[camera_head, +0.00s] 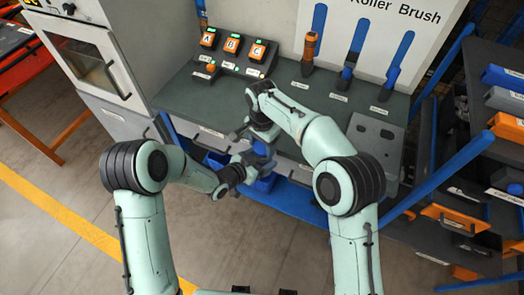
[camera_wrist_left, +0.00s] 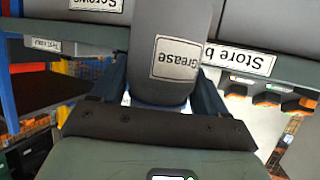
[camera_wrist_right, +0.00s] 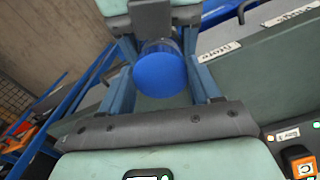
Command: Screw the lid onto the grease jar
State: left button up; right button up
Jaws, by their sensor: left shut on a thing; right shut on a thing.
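The grease jar (camera_wrist_left: 168,60) is a grey container with a white "Grease" label, upside down in the left wrist view. My left gripper (camera_head: 246,162) is shut on it, with one finger on each side. The blue round lid (camera_wrist_right: 160,75) faces the camera in the right wrist view. My right gripper (camera_head: 262,136) is shut on the lid from above, its fingers at either side. The lid covers the end of the jar in that view, so I cannot tell whether the thread is engaged. The grippers are close together in front of the bench.
The grey bench (camera_head: 310,98) stands just behind the grippers. A rack with orange and blue bins is at the right. The floor at front left is free.

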pick_arm(q)
jog(key=shift+r, duration=0.1)
pick_arm(e)
jog(key=shift+f, duration=0.1)
jog(key=shift+f, duration=0.8)
jog(key=shift+f, duration=0.55)
pick_arm(q)
grip_shut()
pick_arm(e)
jog(key=o, duration=1)
jog(key=shift+r, duration=2.25)
jog(key=shift+c, duration=0.4)
